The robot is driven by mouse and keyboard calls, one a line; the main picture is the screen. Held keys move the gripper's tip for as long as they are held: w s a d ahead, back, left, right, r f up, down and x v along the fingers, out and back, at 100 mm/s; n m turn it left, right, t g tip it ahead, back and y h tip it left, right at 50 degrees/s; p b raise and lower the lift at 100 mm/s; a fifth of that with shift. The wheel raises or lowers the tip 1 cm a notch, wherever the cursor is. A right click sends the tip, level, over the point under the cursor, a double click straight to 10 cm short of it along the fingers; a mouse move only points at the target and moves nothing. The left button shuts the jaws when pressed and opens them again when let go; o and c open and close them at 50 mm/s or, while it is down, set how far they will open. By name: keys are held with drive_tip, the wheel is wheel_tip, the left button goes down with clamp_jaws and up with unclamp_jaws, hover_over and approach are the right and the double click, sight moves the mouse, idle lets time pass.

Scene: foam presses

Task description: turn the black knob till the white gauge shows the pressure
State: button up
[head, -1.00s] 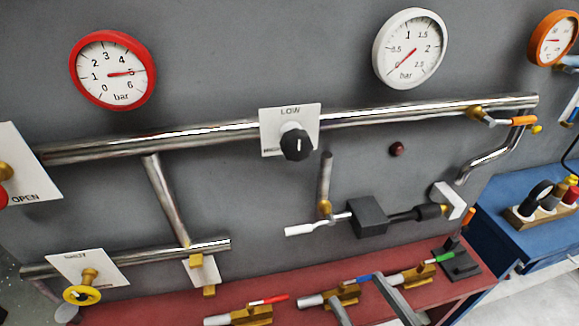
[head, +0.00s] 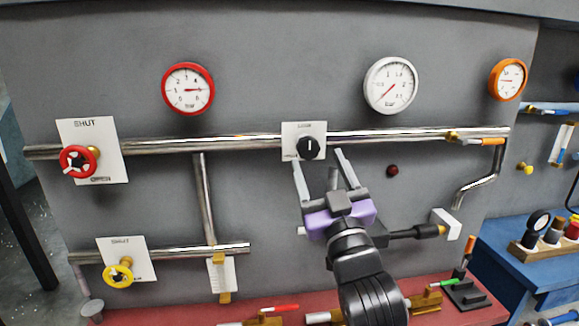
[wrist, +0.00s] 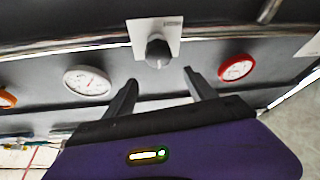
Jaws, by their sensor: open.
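The black knob (head: 309,147) sits on a white plate (head: 290,130) on the horizontal pipe, with its white mark roughly upright. It also shows in the wrist view (wrist: 157,52), beyond the fingertips and between them. The white gauge (head: 390,85) hangs up and right of the knob. Its red needle points to the lower left, near the bottom of the scale. It shows again in the wrist view (wrist: 87,81). My gripper (head: 321,160) is open and empty just below the knob, its two fingers pointing up at the wall. I see no contact with the knob.
A red gauge (head: 188,89) and an orange gauge (head: 508,80) hang on the same wall. A red valve wheel (head: 79,161) and a yellow one (head: 117,275) are at left. An orange-handled lever (head: 487,142) is on the pipe at right. A red bench (head: 180,314) runs below.

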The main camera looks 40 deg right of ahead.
sight(310, 152)
drive_tip(key=shift+g, duration=0.4)
drive_tip(key=w+d+p, duration=0.1)
drive_tip(key=w, duration=0.1)
drive_tip(key=w+d+p, duration=0.1)
drive_tip(key=w, duration=0.1)
drive_tip(key=w+d+r+p, duration=0.1)
drive_tip(key=w, duration=0.1)
drive_tip(key=shift+w+d, duration=0.2)
drive_tip(key=shift+d, duration=0.1)
drive_tip(key=c, duration=1.4)
